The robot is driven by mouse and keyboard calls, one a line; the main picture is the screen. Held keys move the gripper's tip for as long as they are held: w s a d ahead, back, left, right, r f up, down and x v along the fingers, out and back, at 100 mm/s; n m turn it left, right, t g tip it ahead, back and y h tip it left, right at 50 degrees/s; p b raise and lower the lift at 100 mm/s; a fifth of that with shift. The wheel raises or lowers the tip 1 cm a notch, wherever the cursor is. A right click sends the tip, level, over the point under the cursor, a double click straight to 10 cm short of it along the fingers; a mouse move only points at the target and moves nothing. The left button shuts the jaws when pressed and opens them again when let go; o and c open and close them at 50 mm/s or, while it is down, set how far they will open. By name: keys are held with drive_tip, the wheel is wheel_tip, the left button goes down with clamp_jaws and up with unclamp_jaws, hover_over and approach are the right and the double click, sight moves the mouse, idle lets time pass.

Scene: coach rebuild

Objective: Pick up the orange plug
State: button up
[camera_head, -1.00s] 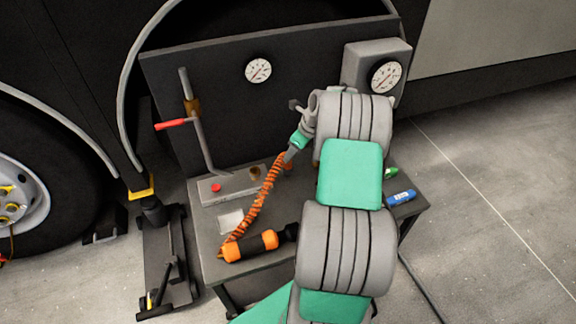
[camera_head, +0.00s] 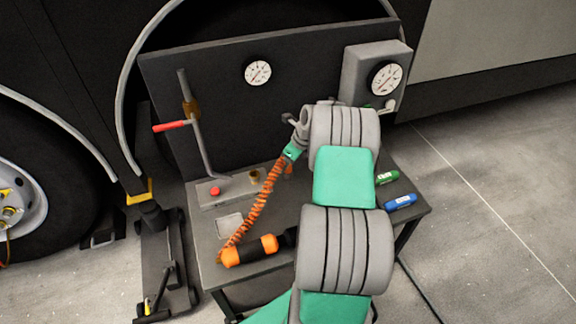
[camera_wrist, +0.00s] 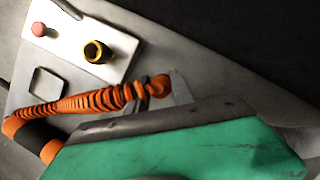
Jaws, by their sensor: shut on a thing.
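The orange plug (camera_wrist: 158,85) shows in the wrist view as a round orange end on the orange coiled hose (camera_head: 262,203). My gripper (camera_wrist: 150,88) is shut on the plug, with its fingers partly hiding it. In the head view my gripper (camera_head: 287,164) is above the bench, at the upper end of the coil. There the plug is small and partly hidden by the fingers. The coil runs down left to an orange and black cylinder (camera_head: 250,249) lying on the bench.
The bench (camera_head: 215,262) carries a grey block with a red button (camera_head: 215,190) and a brass socket (camera_head: 254,176). A red-handled lever (camera_head: 172,126) and a grey gauge box (camera_head: 362,68) stand behind. Green (camera_head: 387,177) and blue (camera_head: 401,201) items lie at right.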

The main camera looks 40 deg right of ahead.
clamp_jaws()
drive_tip(key=shift+r, duration=0.1)
drive_tip(key=shift+r, duration=0.3)
wheel_tip(320, 180, up, 2)
drive_tip(key=shift+r+p, duration=0.2)
drive_tip(key=shift+p, duration=0.4)
drive_tip(key=s+a+r+p, duration=0.4)
drive_tip(key=s+r, duration=0.1)
drive_tip(key=r, duration=0.2)
drive_tip(key=s+a+r+p, duration=0.5)
drive_tip(key=r, duration=0.2)
drive_tip(key=shift+s+r, duration=0.3)
drive_tip(key=shift+r, duration=0.1)
